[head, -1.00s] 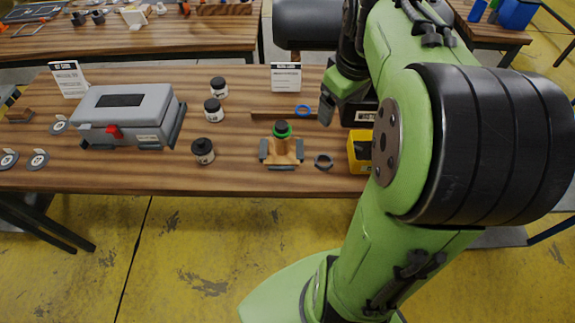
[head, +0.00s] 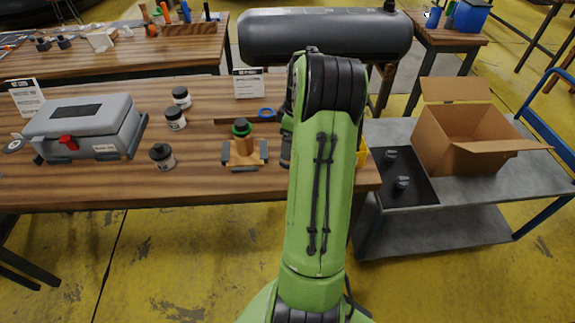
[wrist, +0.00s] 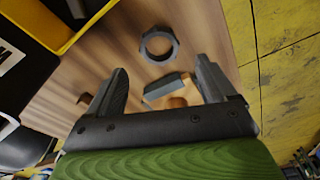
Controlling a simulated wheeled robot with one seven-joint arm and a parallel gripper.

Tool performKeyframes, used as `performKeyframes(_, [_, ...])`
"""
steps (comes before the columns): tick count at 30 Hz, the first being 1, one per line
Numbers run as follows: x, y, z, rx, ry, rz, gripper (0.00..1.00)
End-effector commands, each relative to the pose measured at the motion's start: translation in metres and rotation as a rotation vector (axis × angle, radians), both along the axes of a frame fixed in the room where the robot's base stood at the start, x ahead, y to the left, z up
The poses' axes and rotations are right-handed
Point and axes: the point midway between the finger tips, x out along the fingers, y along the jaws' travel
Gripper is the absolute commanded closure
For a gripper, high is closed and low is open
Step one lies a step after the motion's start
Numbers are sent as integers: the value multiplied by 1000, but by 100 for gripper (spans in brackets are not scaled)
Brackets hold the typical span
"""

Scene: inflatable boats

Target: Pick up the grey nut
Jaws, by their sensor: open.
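The grey nut (wrist: 143,48) is a dark grey ring with notches on its rim, lying flat on the wooden table. It shows in the wrist view, just beyond the fingertips and roughly midway between them. In the head view it is hidden behind my arm. My gripper (wrist: 162,68) is open, its two dark fingers apart with nothing held between them. Part of a wooden fixture with a grey jaw (wrist: 167,86) shows between the fingers, lower in the wrist view.
The same fixture, with a green ring on top (head: 242,128), stands left of my arm. A yellow bin (wrist: 88,32) is at upper left in the wrist view.

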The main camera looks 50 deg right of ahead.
Motion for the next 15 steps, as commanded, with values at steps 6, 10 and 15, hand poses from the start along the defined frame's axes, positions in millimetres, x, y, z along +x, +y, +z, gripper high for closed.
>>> performKeyframes(6, [1, 0, -23, 0, 0, -1, 16])
performKeyframes(10, [2, 0, -50, 1, 0, -2, 16])
performKeyframes(15, [4, 1, -64, -1, 0, 0, 16])
